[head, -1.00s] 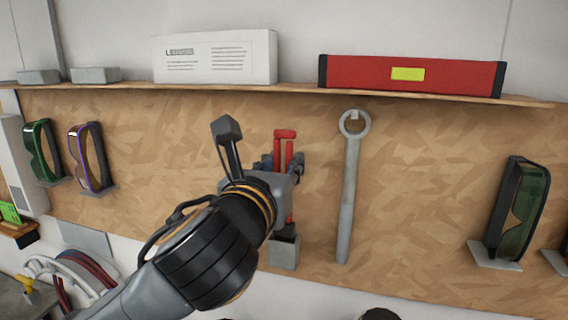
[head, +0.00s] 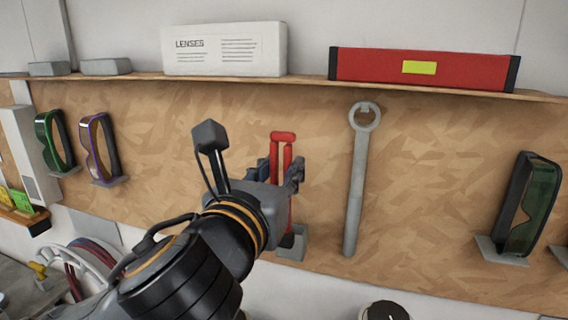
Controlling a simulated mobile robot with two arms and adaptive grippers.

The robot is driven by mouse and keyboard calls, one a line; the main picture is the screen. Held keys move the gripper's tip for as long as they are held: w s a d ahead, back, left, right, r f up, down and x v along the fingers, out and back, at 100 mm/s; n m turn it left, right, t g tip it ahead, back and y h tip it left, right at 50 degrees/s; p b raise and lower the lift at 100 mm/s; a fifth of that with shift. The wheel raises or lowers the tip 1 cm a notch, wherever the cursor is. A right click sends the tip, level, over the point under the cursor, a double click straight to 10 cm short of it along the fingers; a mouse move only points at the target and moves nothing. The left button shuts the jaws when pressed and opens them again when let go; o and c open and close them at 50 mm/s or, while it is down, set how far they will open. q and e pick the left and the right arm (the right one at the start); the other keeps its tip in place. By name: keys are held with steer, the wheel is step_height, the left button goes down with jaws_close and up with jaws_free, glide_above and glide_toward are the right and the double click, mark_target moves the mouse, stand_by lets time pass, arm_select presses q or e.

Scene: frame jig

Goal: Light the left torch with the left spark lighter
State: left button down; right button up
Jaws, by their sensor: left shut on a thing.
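The red-handled spark lighter (head: 283,137) stands upright in front of the pegboard wall, left of the hanging wrench. My left gripper (head: 277,182) is shut on it around the middle and hides much of it. The lighter's dark lower end shows at the small grey holder (head: 294,246); I cannot tell whether it is still inside. No torch can be made out in the head view. My right gripper is not in view.
A grey wrench (head: 356,185) hangs just right of the lighter. A shelf (head: 308,79) above carries a white lenses box (head: 224,50) and a red level (head: 422,69). Goggles hang left (head: 97,148) and right (head: 526,206). Coiled cables (head: 88,265) are at lower left.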

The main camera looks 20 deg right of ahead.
arm_select(q)
steer(key=v, duration=0.6)
steer(key=shift+p, duration=0.45)
stand_by(0.4)
steer(key=shift+a, duration=0.1)
